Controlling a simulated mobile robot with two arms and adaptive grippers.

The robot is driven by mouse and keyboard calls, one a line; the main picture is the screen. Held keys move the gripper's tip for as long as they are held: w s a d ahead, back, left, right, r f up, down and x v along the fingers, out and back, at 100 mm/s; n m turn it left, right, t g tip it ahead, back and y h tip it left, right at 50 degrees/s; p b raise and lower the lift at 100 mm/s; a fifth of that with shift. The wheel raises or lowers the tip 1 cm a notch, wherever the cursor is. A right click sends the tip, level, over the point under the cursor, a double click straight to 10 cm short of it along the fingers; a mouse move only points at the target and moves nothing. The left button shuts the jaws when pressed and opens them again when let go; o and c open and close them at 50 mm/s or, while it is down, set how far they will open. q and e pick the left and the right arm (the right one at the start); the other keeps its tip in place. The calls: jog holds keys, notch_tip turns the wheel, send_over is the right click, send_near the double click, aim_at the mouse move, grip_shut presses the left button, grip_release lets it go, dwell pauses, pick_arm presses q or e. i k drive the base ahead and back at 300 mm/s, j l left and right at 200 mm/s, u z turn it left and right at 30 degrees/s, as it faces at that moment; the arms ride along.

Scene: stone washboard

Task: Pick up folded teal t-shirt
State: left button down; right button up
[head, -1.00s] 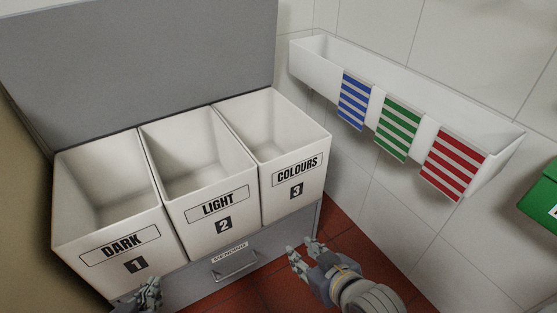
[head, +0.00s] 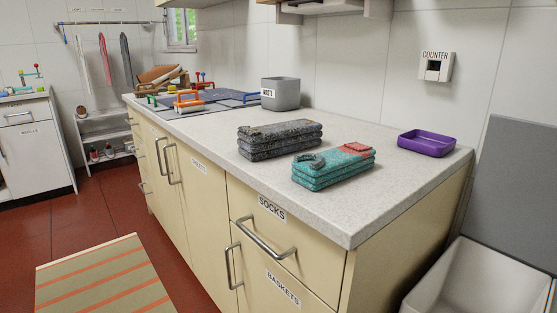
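The folded teal t-shirt (head: 332,171) lies as a layered stack on the speckled countertop (head: 218,168), close to its front edge. It has a coral-red patch on its upper right. A folded dark grey garment (head: 279,140) lies just behind and to the left of it. Neither of my grippers is in the head view now.
A purple tray (head: 426,143) sits at the counter's right back, and a grey waste bin (head: 280,94) stands farther back. Drawer handles (head: 264,239) stick out in front. A white bin (head: 474,281) is at lower right. A striped rug (head: 104,280) lies on the red floor.

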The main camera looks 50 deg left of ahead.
aim_at(314, 172)
jog(key=u, duration=1.15)
